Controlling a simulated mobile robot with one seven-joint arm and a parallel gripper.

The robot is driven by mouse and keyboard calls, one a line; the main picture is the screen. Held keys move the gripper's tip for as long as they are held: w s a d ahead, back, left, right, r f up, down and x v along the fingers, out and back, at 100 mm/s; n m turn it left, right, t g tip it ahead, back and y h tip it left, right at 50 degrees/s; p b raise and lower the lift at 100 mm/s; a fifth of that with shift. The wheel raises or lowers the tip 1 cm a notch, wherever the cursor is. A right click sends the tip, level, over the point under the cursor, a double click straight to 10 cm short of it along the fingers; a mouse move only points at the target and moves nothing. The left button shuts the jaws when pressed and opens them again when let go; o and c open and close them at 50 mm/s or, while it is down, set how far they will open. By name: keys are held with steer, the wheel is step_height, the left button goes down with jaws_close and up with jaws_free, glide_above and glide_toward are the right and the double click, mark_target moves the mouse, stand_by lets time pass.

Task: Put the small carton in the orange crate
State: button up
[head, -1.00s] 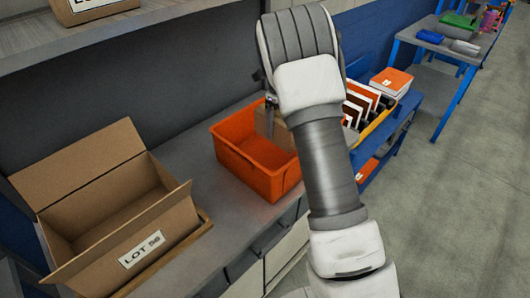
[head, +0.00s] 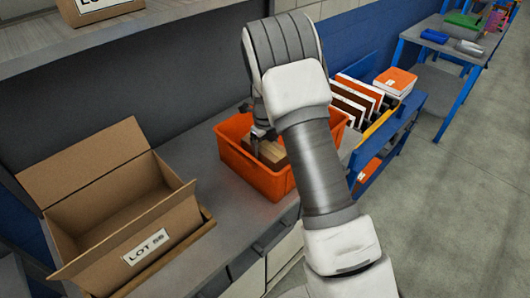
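The orange crate (head: 258,178) stands on the grey counter in the middle of the head view. A small brown carton (head: 273,154) shows inside its walls, low down, with its lighter top face visible. My arm covers the carton's right side. My gripper (head: 259,138) points down into the crate at the carton's left upper side. Only part of the gripper shows. Whether its fingers touch the carton or are open or shut cannot be made out.
An open cardboard box (head: 125,215) labelled LOT stands left of the crate, with bare counter between. A shelf (head: 150,30) overhangs behind. Right of my arm, a blue rack (head: 385,140) holds several books or binders. A blue table (head: 440,55) stands farther back.

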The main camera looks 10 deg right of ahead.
steer(key=o, duration=1.4)
steer(key=shift+f, duration=0.1)
step_height(320, 180, up, 12)
steer(key=shift+r, duration=0.1)
steer(key=s+r+n+t+y, duration=0.1)
steer(key=s+r+n+t, duration=0.2)
steer(key=s+r+n, duration=1.1)
steer(key=s+d+r+n+t+h, duration=0.1)
steer(key=s+r+n+t, duration=0.1)
steer(key=s+n, duration=1.3)
steer(key=shift+s+t, duration=0.3)
steer(key=shift+s, duration=0.95)
steer(key=shift+d, duration=0.1)
